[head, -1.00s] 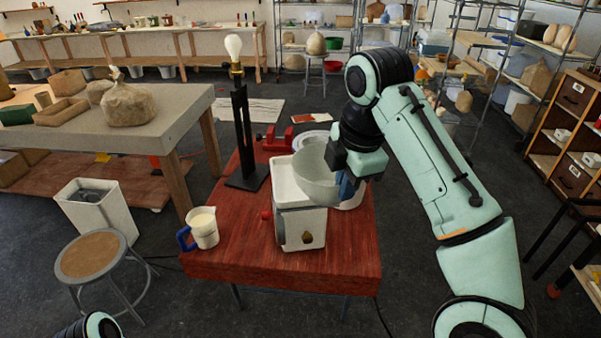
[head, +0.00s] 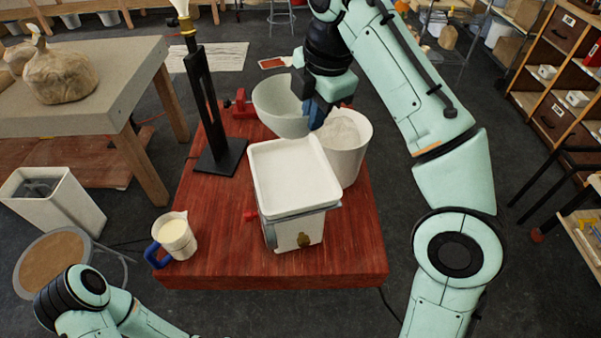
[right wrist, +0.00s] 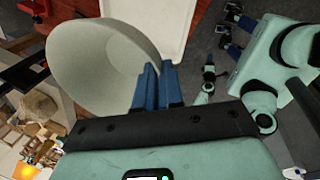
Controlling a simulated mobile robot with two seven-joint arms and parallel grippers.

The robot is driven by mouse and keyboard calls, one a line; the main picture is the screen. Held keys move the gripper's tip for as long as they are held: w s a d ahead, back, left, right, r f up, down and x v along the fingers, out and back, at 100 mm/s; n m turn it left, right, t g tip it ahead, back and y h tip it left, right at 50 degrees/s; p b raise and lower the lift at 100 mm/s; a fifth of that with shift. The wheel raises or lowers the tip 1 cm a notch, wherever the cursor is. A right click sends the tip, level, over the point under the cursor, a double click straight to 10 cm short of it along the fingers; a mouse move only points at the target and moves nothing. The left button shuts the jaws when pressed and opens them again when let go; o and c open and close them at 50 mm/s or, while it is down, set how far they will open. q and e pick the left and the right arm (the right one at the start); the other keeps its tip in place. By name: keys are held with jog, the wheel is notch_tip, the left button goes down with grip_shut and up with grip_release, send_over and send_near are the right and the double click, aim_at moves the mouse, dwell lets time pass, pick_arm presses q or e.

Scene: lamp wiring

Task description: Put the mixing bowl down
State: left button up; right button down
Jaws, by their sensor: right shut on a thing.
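The mixing bowl (head: 282,106) is a pale grey-white bowl. It is tilted and its inside looks empty. My right gripper (head: 316,112) is shut on the right side of its rim. In the right wrist view the bowl (right wrist: 95,65) shows large, with the blue fingers (right wrist: 153,85) closed at its edge. In the head view the bowl is behind the white scale (head: 295,175), near the back of the red table (head: 225,265). I cannot tell whether its underside touches the table. My left gripper is not in the head view; only part of my left arm shows at lower left.
A white bucket (head: 347,145) with pale powder stands right of the scale. A lamp stand (head: 207,115) is at the left, a red clamp (head: 241,104) at the back. A jug (head: 177,236) with a blue handle sits at front left. The table's front right is bare.

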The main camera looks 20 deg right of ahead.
jog(key=s+b+x, duration=0.1)
jog(key=x, duration=0.5)
jog(key=s+b+x, duration=0.1)
jog(key=x, duration=0.5)
jog(key=s+d+b+x, duration=0.1)
jog(key=x, duration=0.5)
jog(key=shift+s+f+b, duration=0.35)
jog(key=shift+f+b, duration=0.05)
jog(key=shift+s+f, duration=0.15)
jog(key=shift+f, duration=0.25)
jog(key=c, duration=1.4)
grip_release()
jog(key=shift+o, duration=0.7)
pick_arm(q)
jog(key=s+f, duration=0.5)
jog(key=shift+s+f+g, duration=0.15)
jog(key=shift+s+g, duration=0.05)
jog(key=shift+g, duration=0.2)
